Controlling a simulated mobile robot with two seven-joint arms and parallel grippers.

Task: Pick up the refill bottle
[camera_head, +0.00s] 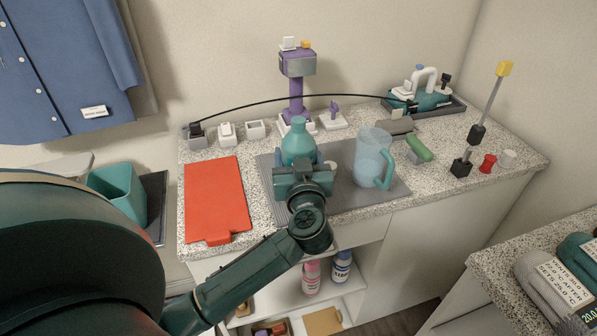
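A teal bottle (298,142) with a narrow neck, which looks like the refill bottle, stands upright on the grey mat (345,156) on the speckled counter. My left gripper (302,172) is right in front of the bottle and hides its lower part. Its fingers are hidden or too small to make out, so I cannot tell whether they are around the bottle or touching it. My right gripper is not in view.
A translucent blue pitcher (371,158) stands right of the bottle. A red board (215,198) lies to the left. A purple stand (296,85) is behind, with a black cable (300,98) arching across. Pink (311,277) and blue-white (341,267) bottles stand below the counter.

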